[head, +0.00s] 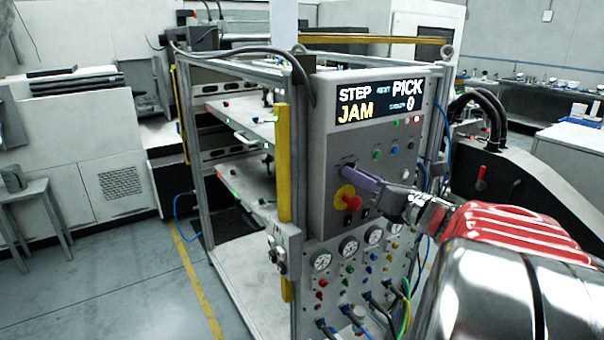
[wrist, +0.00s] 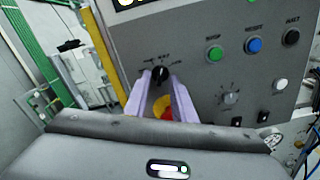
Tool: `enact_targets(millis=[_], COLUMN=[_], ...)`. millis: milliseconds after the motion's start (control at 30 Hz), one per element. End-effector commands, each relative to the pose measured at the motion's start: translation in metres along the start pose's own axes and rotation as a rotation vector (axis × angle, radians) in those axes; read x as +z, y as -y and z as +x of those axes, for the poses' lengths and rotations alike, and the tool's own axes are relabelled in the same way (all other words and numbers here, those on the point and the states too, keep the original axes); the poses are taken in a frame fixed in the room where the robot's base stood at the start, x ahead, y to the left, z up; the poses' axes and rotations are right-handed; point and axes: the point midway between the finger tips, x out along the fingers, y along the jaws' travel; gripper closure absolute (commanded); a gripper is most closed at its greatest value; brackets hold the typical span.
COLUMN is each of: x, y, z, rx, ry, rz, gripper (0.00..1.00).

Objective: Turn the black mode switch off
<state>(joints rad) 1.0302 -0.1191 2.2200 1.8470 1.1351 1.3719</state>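The black mode switch (wrist: 160,74) is a round rotary knob on the grey control panel (wrist: 205,85), with small labels above it. In the wrist view it sits just beyond and between the tips of my gripper (wrist: 159,80). The two purple fingers are apart, one on each side of the knob, with nothing seen held. I cannot tell whether they touch it. In the head view my gripper (head: 350,173) is at the panel face, above the red emergency button, and hides the switch.
The red emergency button (head: 352,202) on its yellow plate is just below my gripper. Green (wrist: 215,54) and blue (wrist: 254,46) buttons lie to the right. A display (head: 378,102) reads STEP, JAM, PICK. Gauges, hoses and a yellow post (head: 284,165) are nearby.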

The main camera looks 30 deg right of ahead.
Motion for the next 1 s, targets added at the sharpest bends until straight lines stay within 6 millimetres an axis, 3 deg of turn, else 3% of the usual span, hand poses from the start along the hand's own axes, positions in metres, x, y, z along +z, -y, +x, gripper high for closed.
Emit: enact_targets(millis=[300, 533, 567, 700, 1000], x=[0.000, 0.000, 0.007, 0.003, 0.000], y=[0.000, 0.000, 0.018, 0.006, 0.004], z=[0.000, 0.000, -0.002, -0.002, -0.002], rx=[0.000, 0.000, -0.007, -0.009, -0.011], ry=[0.000, 0.000, 0.003, 0.004, 0.000], rz=[0.000, 0.000, 0.002, -0.002, -0.052], gripper=[1.00, 1.00, 1.00, 1.00, 1.00])
